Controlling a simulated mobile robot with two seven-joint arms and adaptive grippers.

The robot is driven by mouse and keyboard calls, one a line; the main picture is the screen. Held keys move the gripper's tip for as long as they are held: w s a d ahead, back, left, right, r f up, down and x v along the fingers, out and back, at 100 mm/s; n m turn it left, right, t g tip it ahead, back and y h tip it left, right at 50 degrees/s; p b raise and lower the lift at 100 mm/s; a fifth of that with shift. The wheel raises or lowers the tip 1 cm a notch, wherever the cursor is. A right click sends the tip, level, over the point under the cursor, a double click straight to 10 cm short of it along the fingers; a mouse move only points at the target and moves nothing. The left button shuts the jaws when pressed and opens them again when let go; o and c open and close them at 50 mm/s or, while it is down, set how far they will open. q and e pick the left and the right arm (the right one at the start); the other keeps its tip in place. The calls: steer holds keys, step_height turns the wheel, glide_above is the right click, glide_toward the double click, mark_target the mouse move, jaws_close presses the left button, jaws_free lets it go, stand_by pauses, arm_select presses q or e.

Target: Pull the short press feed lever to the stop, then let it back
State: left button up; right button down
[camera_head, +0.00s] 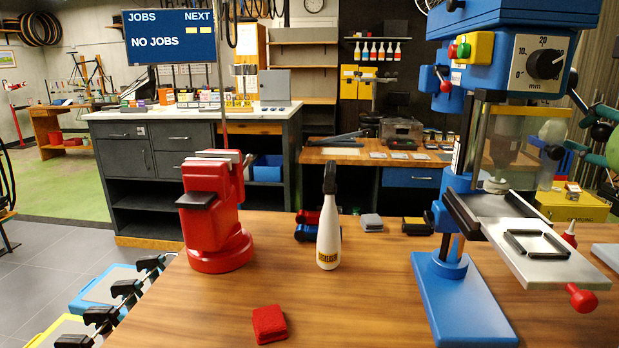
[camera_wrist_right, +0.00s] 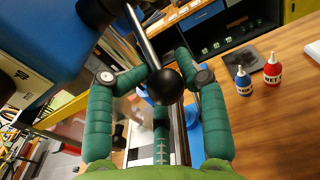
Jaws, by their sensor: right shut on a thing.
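The blue press (camera_head: 528,50) stands at the right of the bench, with a black dial on its head. My right gripper (camera_head: 596,132), green and dark, is at the right edge of the head view, beside the press, and partly cut off. In the right wrist view my right gripper (camera_wrist_right: 166,80) is shut on the press feed lever (camera_wrist_right: 142,34), a bright metal rod ending in a black ball knob (camera_wrist_right: 166,87). The knob lies between its two fingers. My left gripper is out of view.
A white bottle (camera_head: 328,240), a red vise (camera_head: 211,215) and a red block (camera_head: 269,324) stand on the wooden bench left of the press. A clear guard (camera_head: 520,145) hangs under the press head. Small blue (camera_wrist_right: 243,83) and red (camera_wrist_right: 272,70) bottles stand right of the gripper.

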steer(key=shift+s+a+r, duration=0.1)
steer(key=shift+s+r, duration=0.1)
steer(key=shift+r, duration=0.35)
steer(key=shift+s+a+r, duration=0.1)
steer(key=shift+s+r, duration=0.05)
steer(key=shift+r, duration=0.35)
steer(key=shift+f, duration=0.1)
